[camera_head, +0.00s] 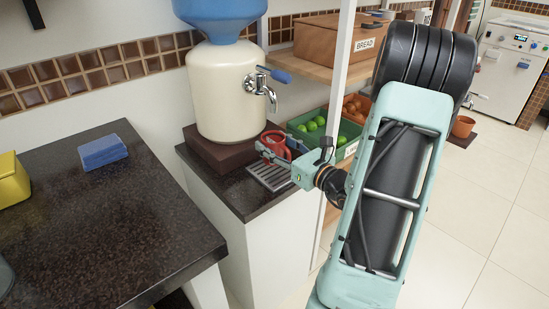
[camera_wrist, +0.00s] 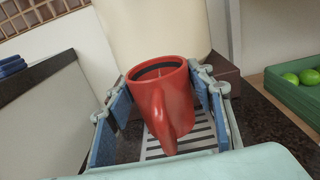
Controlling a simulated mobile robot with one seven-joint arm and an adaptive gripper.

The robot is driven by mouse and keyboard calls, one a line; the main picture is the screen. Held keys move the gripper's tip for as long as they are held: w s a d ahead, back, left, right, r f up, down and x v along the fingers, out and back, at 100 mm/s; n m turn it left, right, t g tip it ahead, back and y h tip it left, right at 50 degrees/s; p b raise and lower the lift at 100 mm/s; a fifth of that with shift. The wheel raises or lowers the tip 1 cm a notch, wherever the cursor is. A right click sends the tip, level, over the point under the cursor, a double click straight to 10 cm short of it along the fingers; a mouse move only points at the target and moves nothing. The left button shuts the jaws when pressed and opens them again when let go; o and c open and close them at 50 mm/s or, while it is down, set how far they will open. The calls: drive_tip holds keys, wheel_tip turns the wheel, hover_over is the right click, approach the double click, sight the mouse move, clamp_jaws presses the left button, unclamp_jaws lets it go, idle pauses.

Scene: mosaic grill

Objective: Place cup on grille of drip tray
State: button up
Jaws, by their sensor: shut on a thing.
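The red cup (camera_head: 274,143) is upright between the fingers of my gripper (camera_head: 278,153), beneath the tap of the water dispenser. In the wrist view the cup (camera_wrist: 160,95) has its handle toward the camera, with the blue finger pads of my gripper (camera_wrist: 165,105) on both sides. The gripper is shut on the cup. The grey slatted grille of the drip tray (camera_head: 270,175) lies on the dark counter just below the cup. The grille also shows under the cup in the wrist view (camera_wrist: 195,133). Whether the cup's base touches the grille is hidden.
The cream water dispenser (camera_head: 222,95) with its metal tap (camera_head: 262,90) stands on a brown block (camera_head: 215,152) close behind. A shelf post (camera_head: 340,70) and a green crate of limes (camera_head: 345,137) are to the right. A dark counter (camera_head: 110,230) with a blue sponge (camera_head: 102,151) is left.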

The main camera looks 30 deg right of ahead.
drive_tip(key=shift+w+d+f+b, duration=0.1)
drive_tip(key=shift+w+f+b, duration=0.05)
drive_tip(key=shift+f+b, duration=1.35)
drive_tip(key=shift+f+p, duration=0.25)
drive_tip(key=shift+p, duration=0.05)
drive_tip(key=shift+f, duration=0.15)
drive_tip(key=o, duration=1.2)
drive_tip(key=shift+o, duration=0.2)
drive_tip(key=shift+s+r, duration=0.2)
drive_tip(key=shift+s, duration=0.05)
drive_tip(key=s+d+p, duration=0.1)
drive_tip(key=s, duration=1)
drive_tip(key=shift+s+d+p, duration=0.25)
drive_tip(key=shift+d+p, duration=0.05)
drive_tip(key=shift+p, duration=0.1)
drive_tip(key=shift+s, duration=0.1)
